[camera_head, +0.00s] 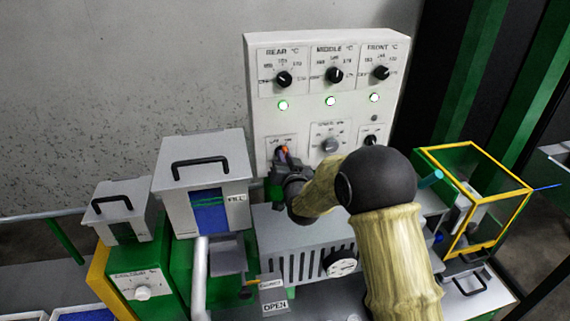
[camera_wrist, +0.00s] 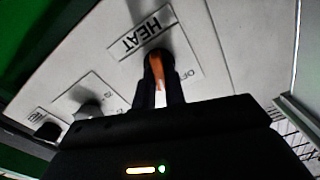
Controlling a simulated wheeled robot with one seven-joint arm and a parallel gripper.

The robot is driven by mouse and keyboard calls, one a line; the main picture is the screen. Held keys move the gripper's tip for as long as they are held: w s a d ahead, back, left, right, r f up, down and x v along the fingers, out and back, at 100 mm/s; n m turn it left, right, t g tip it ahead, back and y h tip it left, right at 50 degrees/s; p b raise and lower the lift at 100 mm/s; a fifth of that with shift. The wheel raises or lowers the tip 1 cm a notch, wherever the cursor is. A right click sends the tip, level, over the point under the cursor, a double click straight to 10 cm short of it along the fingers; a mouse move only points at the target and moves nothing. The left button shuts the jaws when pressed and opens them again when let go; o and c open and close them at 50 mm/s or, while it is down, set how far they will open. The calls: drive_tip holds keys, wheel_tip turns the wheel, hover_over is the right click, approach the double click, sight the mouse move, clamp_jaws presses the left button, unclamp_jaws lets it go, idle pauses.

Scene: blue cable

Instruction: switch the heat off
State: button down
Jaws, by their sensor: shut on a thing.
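The heat switch (camera_wrist: 157,72) shows an orange part on a dark round base, under a HEAT label (camera_wrist: 140,36) in the wrist view. A partly covered OFF mark lies just to its right. My gripper (camera_wrist: 158,92) has its two dark fingers shut on the orange part. In the head view my gripper (camera_head: 284,160) is at the lower left of the white control panel (camera_head: 300,118), and a bit of orange shows at its tip. My fingers hide much of the switch, so its exact setting is hard to tell.
The panel has REAR (camera_head: 284,79), MIDDLE (camera_head: 334,75) and FRONT (camera_head: 381,73) dials above lit green lamps. A grey knob (camera_head: 330,145) and a black knob (camera_head: 370,141) sit right of my gripper. A lidded box (camera_head: 225,155) stands at left, a yellow-framed guard (camera_head: 470,150) at right.

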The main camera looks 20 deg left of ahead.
drive_tip(key=shift+s+a+n+b, duration=0.1)
drive_tip(key=shift+a+n+b, duration=0.05)
drive_tip(key=shift+n+b, duration=4.8)
drive_tip(key=c, duration=1.5)
unclamp_jaws()
drive_tip(key=shift+o, duration=0.2)
drive_tip(key=shift+s, duration=0.1)
drive_tip(key=b+v, duration=0.3)
drive_tip(key=v, duration=1.4)
drive_tip(key=shift+s, duration=0.15)
